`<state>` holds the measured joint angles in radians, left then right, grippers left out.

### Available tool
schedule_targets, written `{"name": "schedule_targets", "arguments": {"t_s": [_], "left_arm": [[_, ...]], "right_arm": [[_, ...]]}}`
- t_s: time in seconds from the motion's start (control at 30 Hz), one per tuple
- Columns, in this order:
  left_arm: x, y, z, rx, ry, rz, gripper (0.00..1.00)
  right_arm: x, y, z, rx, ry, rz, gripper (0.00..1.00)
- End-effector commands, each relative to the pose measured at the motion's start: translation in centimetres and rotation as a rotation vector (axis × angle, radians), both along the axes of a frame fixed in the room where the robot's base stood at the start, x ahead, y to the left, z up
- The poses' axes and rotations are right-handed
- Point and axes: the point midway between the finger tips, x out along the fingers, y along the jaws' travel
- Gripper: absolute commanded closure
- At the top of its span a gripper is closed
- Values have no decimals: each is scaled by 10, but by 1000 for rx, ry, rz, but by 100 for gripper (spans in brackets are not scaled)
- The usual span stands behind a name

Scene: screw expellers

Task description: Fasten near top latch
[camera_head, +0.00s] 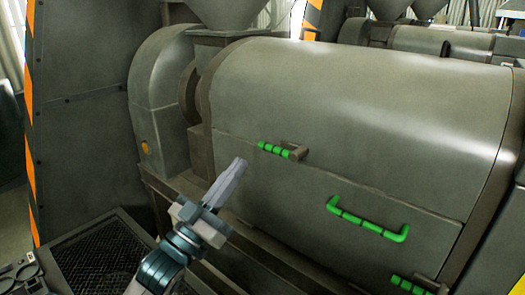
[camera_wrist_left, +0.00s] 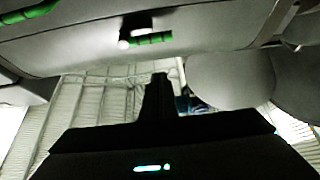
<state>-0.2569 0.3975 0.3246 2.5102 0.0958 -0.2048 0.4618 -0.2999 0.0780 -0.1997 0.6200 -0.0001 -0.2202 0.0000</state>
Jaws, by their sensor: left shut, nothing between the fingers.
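The upper latch (camera_head: 275,149) has a green ribbed grip pointing left from a brown-grey pivot block. It lies nearly along the seam between the curved cover and the front panel of the screw expeller. It also shows in the left wrist view (camera_wrist_left: 150,41), near the top middle. My left gripper (camera_head: 239,164) is shut and empty, just left of and slightly below the green grip, with a small gap in the picture. Its dark fingers (camera_wrist_left: 160,82) point up toward the latch in the wrist view. My right gripper is not in view.
A green bar handle (camera_head: 365,219) stands out from the front panel to the right. A second green latch (camera_head: 410,286) sits at the lower right edge. A dark grated tray (camera_head: 95,255) and a tall grey cabinet (camera_head: 80,110) are at the left.

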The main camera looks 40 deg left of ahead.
Motion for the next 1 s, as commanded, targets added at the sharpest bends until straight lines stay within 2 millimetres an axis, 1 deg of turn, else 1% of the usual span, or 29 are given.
{"name": "schedule_targets", "arguments": {"t_s": [0.1, 0.57, 0.87, 1.0], "left_arm": [[-1, 0, 4, 1, -13, -3, 100], [2, 0, 5, 1, -12, -3, 100], [18, -1, 13, 1, -14, -4, 100], [28, -2, 17, 2, -15, -5, 100]], "right_arm": [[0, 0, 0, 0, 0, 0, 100], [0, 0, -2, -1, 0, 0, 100], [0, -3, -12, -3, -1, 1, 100], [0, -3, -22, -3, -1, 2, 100]]}}
